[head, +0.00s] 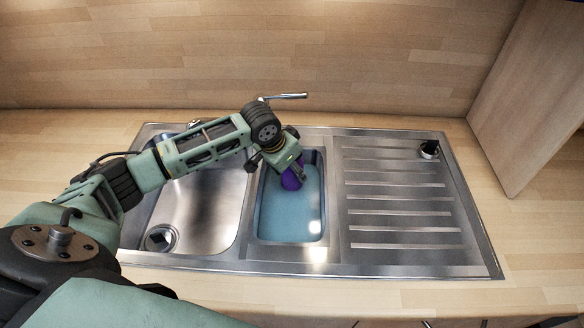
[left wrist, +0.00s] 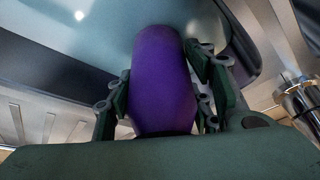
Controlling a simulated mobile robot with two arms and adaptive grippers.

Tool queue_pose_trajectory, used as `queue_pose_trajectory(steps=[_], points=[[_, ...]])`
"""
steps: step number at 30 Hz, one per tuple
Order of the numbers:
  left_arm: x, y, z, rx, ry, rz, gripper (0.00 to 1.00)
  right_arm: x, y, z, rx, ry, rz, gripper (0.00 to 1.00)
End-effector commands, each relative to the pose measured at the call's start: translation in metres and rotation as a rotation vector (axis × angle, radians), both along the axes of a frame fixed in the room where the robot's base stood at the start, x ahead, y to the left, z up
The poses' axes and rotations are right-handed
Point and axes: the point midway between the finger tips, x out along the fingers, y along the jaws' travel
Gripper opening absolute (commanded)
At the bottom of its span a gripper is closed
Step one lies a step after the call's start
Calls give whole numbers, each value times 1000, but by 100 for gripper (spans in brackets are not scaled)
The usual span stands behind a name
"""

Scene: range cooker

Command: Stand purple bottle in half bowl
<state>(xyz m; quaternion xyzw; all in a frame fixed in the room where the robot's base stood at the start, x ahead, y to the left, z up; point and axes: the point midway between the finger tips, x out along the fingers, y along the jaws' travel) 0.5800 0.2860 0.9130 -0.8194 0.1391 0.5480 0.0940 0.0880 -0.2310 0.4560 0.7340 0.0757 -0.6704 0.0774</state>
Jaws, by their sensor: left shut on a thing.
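The purple bottle (head: 291,179) is over the small middle bowl of the sink, the half bowl (head: 305,210), which has a blue bottom. My left gripper (head: 294,172) reaches in from above at the back of this bowl and is shut on the bottle. In the left wrist view the purple bottle (left wrist: 163,80) lies between the two fingers (left wrist: 163,95), with its far end toward the bowl. The gripper hides part of the bottle in the head view. I cannot tell whether the bottle touches the bowl's bottom. My right gripper is not in view.
A larger steel bowl (head: 205,210) with a drain is to the left. A ridged drainboard (head: 400,200) is to the right, with a small dark item (head: 429,150) at its far corner. The tap (head: 285,96) stands behind. A wooden panel (head: 535,95) rises at right.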

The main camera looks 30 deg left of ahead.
Motion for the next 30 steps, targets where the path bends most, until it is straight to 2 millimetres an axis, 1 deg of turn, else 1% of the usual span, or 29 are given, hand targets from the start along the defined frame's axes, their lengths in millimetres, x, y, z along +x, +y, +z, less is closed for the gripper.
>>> queue_pose_trajectory(steps=[3,4,9,10,18,22,26,30], points=[[1,0,-1,-1,-3,1,9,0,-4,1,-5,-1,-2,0],[0,0,-2,-1,-1,1,51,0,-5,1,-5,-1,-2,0],[0,0,-2,0,0,1,66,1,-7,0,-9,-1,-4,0],[0,0,-2,0,0,1,67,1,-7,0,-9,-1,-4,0],[0,0,-2,0,-1,0,67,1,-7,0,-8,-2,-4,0],[-1,1,5,0,-2,0,67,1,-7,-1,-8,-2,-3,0],[-8,4,23,0,-3,0,67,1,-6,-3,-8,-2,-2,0],[-19,8,52,2,-5,0,67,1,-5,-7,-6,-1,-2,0]])
